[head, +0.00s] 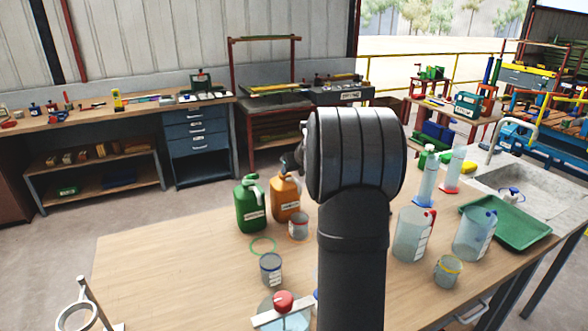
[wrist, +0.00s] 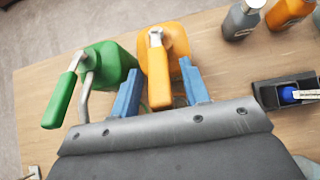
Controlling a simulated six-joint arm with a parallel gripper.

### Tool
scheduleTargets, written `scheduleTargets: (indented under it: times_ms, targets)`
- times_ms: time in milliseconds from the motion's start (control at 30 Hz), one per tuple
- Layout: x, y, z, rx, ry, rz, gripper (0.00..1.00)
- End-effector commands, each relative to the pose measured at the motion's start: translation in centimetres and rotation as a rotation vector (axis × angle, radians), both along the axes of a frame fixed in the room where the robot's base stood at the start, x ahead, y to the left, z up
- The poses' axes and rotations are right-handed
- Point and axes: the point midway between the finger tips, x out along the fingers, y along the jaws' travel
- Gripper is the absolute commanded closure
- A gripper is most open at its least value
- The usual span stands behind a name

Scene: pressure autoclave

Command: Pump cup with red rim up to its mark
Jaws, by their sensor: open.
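A small grey cup with a reddish rim (head: 299,226) stands on the wooden table (head: 170,270) in the head view, in front of an orange jug (head: 286,197) with a pump top. A green pump jug (head: 250,207) stands left of it. In the wrist view my gripper (wrist: 160,92) is open, its two blue fingers on either side of the orange pump handle (wrist: 159,88), with gaps visible. The green pump handle (wrist: 60,100) is left of the fingers. The cup cannot be made out in the wrist view. In the head view my arm hides my fingers.
A blue-rimmed cup (head: 271,268) and an empty green ring (head: 262,246) are near the jugs. A red-knobbed vessel (head: 284,303) is at the front. Clear pitchers (head: 410,238), a yellow-rimmed cup (head: 448,271) and a green tray (head: 528,236) are right. The table's left part is clear.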

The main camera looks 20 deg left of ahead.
Motion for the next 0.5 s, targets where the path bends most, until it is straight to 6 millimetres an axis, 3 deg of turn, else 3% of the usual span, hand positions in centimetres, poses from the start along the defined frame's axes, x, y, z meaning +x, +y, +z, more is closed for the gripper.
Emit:
scheduleTargets:
  times_ms: [200, 400, 500]
  targets:
    - [-0.01, 0.01, 0.0, 0.0, 0.0, 0.0, 0.6]
    - [-0.02, 0.0, 0.0, 0.0, 0.0, 0.0, 0.99]
    - [-0.02, 0.0, 0.0, -0.001, 0.001, 0.0, 1.0]
